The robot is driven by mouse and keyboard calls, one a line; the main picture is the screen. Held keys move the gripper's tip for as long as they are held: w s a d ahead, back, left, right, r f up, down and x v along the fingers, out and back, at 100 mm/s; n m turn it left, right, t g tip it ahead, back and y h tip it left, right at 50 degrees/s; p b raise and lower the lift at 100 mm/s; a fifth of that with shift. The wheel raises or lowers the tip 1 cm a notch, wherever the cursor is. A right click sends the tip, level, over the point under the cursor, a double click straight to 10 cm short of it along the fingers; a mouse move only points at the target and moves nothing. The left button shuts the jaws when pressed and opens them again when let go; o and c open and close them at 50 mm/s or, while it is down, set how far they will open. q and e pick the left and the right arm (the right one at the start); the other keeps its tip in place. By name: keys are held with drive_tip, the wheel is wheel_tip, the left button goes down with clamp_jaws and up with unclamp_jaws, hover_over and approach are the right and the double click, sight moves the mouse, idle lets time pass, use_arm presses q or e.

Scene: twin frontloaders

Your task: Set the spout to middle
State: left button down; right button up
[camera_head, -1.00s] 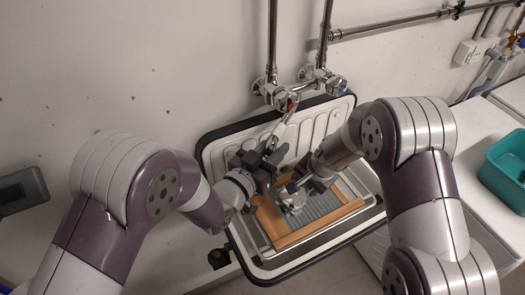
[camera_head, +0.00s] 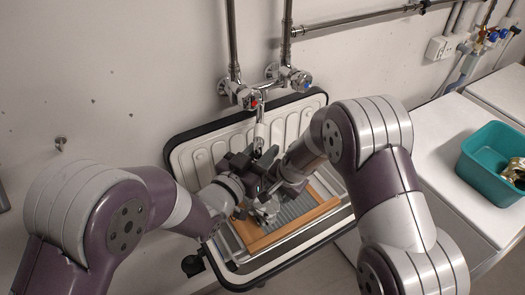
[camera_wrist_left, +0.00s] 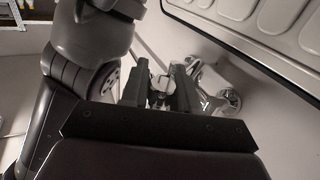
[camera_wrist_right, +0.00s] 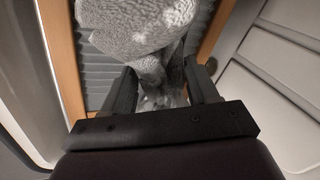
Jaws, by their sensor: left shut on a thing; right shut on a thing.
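The chrome spout (camera_head: 259,133) hangs from the wall tap between its two handles. In the head view it points almost straight down toward the basin. My left gripper (camera_head: 257,160) is shut at the spout's lower end, and its fingers cover the tip. In the left wrist view the gripper (camera_wrist_left: 160,95) has a small shiny part between its fingers. My right gripper (camera_head: 272,188) is lower, over the basin. It is shut on a grey crumpled thing (camera_wrist_right: 140,30), which also shows in the head view (camera_head: 266,211). What that thing is I cannot tell.
The sink (camera_head: 202,158) has a ribbed white back panel and a wooden frame (camera_head: 279,237) inside. The red-marked handle (camera_head: 249,99) and blue-marked handle (camera_head: 304,80) flank the spout's base. A teal basket (camera_head: 487,165) stands on a white top at right. My arms are close together over the sink.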

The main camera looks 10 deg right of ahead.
use_arm(q)
drive_tip(key=shift+w+r, duration=0.1)
drive_tip(key=shift+r, duration=0.2)
use_arm(e)
drive_tip(key=shift+r, duration=0.1)
